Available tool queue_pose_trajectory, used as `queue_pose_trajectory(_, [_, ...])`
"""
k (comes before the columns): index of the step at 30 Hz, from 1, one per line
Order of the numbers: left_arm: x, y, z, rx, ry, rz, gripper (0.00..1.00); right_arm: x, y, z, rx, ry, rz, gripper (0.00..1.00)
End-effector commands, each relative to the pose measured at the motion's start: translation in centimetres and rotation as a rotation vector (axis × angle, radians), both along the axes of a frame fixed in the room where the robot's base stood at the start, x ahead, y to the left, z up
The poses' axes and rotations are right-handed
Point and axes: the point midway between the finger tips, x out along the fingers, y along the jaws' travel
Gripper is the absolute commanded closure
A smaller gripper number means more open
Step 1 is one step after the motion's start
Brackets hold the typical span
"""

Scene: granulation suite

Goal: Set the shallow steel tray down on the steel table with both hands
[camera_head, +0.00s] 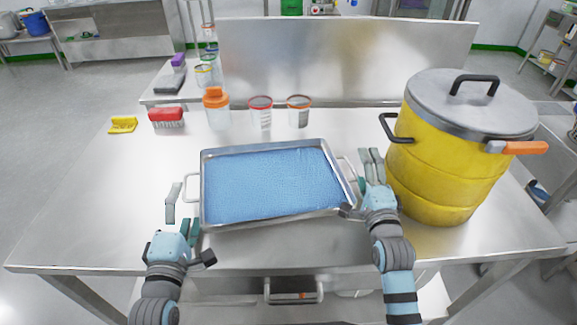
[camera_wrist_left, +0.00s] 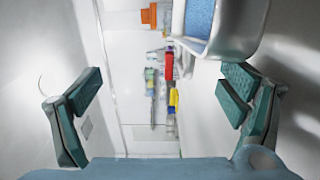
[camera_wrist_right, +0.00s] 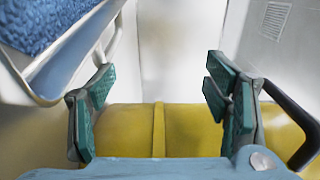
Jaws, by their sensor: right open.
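The shallow steel tray (camera_head: 275,219), filled with blue granules, appears to rest level on the steel table (camera_head: 95,215). Its left handle (camera_head: 187,187) and right handle (camera_head: 348,168) stick out at the sides. My left gripper (camera_head: 182,214) is open beside the tray's front left corner. In the left wrist view its fingers are wide apart and empty, with the tray and handle at upper right (camera_wrist_left: 240,42). My right gripper (camera_head: 362,190) is open at the tray's right side. In the right wrist view the tray's handle (camera_wrist_right: 52,100) lies by the left finger, and I cannot tell whether they touch.
A large yellow drum (camera_head: 440,180) with a steel lid stands close to the right of my right gripper. The table's left part is clear.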

Motion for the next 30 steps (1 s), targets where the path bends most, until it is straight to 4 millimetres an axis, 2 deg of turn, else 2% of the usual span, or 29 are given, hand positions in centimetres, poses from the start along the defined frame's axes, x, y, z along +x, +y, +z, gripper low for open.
queue_pose_trajectory(3, [-1.8, 0.0, 0.0, 0.000, 0.000, 0.000, 0.12, 0.0, 0.0, 0.0, 0.000, 0.000, 0.000, 0.30])
queue_pose_trajectory(6, [-2.4, 0.0, 0.0, 0.000, 0.000, 0.000, 0.12, 0.0, 0.0, 0.0, 0.000, 0.000, 0.000, 0.30])
queue_pose_trajectory(11, [-2.4, 0.0, 0.0, 0.000, 0.000, 0.000, 0.12, 0.0, 0.0, 0.0, 0.000, 0.001, 0.000, 0.30])
queue_pose_trajectory(15, [-2.3, 0.0, 0.0, -0.001, 0.001, 0.000, 0.12, 0.0, 0.0, 0.0, 0.000, 0.001, 0.000, 0.13])
queue_pose_trajectory(26, [-2.3, 0.0, 0.0, 0.000, 0.001, 0.000, 0.12, -0.2, 0.0, 0.0, 0.000, 0.000, 0.000, 0.13])
queue_pose_trajectory(30, [-2.3, 0.0, 0.0, -0.001, 0.001, 0.000, 0.12, -2.4, 0.0, -0.1, 0.000, 0.001, 0.000, 0.13])
